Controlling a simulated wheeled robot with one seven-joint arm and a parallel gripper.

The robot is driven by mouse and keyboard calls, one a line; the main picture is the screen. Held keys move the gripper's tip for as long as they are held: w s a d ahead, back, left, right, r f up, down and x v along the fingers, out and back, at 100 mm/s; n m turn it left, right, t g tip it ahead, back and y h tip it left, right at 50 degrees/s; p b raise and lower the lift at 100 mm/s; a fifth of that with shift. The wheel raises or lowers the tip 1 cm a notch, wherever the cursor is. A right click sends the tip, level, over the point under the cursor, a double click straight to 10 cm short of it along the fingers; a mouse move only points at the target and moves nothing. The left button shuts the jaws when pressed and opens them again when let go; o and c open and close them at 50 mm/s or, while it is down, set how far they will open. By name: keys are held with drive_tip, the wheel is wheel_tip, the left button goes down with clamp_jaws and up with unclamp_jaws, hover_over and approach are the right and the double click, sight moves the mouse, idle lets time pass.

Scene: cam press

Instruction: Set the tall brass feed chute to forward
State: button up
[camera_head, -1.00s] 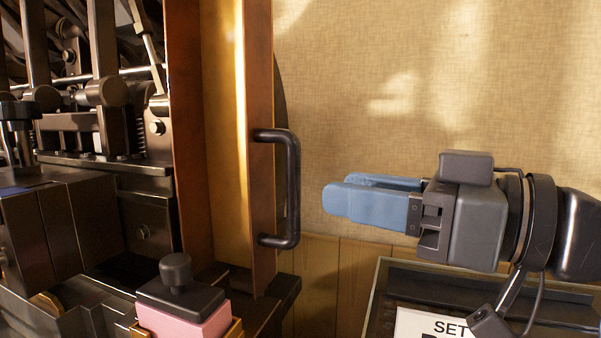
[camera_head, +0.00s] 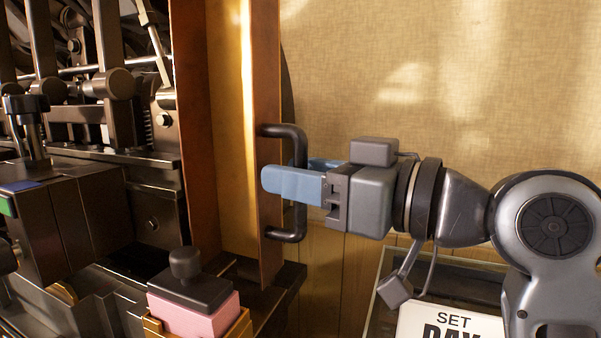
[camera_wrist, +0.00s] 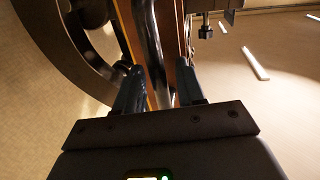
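The tall brass feed chute (camera_head: 222,130) stands upright at the right side of the press, with a warm brass face and brown side walls. A black bar handle (camera_head: 302,222) is fixed to its right side. My gripper (camera_head: 288,174) has its blue fingers at the middle of this handle. One finger passes in front of the bar and hides part of it; the other is behind. In the wrist view the handle bar (camera_wrist: 156,55) runs between the two fingers (camera_wrist: 160,82), which stand apart and look open. Firm contact does not show.
A pink block with a black knob (camera_head: 190,292) sits below the chute. The dark press mechanism (camera_head: 110,110) fills the left. A "SET DAY" sign (camera_head: 450,322) in a framed tray lies at lower right. Bare wall (camera_head: 450,90) is behind my arm.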

clamp_jaws()
idle(0.3)
